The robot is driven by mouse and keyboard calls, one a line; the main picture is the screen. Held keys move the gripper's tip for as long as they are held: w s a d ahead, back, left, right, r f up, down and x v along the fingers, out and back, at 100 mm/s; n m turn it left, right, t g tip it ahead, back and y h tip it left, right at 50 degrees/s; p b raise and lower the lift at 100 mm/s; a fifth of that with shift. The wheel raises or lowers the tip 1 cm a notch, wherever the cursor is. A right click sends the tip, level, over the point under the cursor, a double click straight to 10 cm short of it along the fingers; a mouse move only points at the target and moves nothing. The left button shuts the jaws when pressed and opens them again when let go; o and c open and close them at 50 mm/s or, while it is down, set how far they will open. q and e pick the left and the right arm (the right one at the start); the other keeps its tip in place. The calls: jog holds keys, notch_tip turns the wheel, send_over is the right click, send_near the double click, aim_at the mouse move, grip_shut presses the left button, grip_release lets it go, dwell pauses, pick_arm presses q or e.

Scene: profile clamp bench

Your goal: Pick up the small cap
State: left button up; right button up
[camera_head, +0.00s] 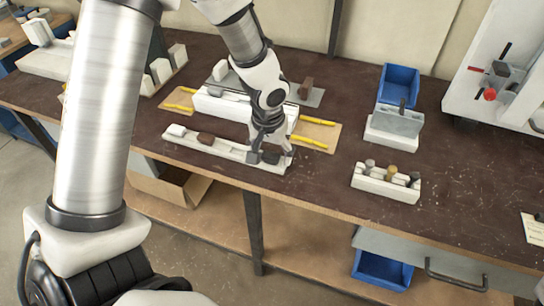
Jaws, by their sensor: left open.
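My left gripper (270,152) points down over the right end of a long, low white tray (232,153) at the front of the bench. Its fingers are open, and a small dark grey piece (271,158) shows between or just behind them; I cannot tell whether they touch it. This piece may be the small cap. My right gripper is not in view.
Behind the tray stands a white fixture (222,105) with yellow-handled tools on boards beside it. To the right are a small white rack (376,188) with several round pegs, a grey-topped white block (392,135) and a blue bin (400,84). The bench between tray and rack is clear.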

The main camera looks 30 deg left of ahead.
pick_arm(q)
jog(key=shift+w+f, duration=0.15)
jog(key=shift+f, duration=0.15)
jog(key=shift+s+r, duration=0.2)
jog(key=shift+s, duration=0.05)
jog(key=shift+c, duration=0.7)
jog(key=c, duration=0.4)
jog(key=shift+c, duration=1.4)
jog(key=shift+r, duration=0.1)
